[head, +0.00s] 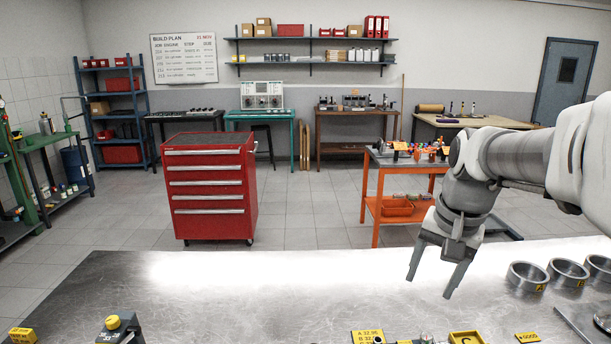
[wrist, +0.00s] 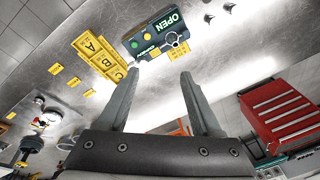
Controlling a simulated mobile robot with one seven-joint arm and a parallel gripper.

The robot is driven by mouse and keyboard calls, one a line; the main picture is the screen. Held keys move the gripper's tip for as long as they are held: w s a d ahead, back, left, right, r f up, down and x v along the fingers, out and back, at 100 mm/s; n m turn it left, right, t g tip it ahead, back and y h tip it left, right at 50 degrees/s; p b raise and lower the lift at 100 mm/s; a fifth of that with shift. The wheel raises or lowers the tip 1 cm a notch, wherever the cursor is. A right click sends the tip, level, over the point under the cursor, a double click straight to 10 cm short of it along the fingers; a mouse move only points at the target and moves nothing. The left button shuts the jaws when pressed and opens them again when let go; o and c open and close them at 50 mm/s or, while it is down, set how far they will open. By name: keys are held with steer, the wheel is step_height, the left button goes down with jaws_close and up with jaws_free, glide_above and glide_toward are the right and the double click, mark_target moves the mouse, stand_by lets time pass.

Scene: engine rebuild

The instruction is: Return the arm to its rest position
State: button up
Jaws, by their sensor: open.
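My gripper (head: 431,286) hangs above the right part of the metal workbench (head: 215,280) in the head view, fingers pointing down. Its two fingers are apart with nothing between them. In the wrist view, my gripper (wrist: 158,80) is also open and empty. My arm (head: 510,155) reaches in from the right edge of the head view. The gripper touches nothing that I can see.
Metal rings (head: 527,277) stand on the bench at right. A box marked OPEN (wrist: 155,32) and yellow lettered plates (wrist: 95,52) show in the wrist view. A red tool cabinet (head: 208,190) and orange cart (head: 398,208) stand beyond the bench. The bench's left middle is clear.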

steer(key=s+a+f+n+t, duration=0.1)
steer(key=s+a+n, duration=0.2)
steer(key=s, duration=0.4)
steer(key=s+a+n+t, duration=0.2)
steer(key=s+a+n, duration=0.1)
steer(key=s, duration=0.5)
steer(key=shift+s+a+f+n, duration=0.25)
steer(key=shift+a+f+n, duration=0.1)
steer(key=shift+a+n, duration=0.1)
steer(key=shift+d, duration=0.15)
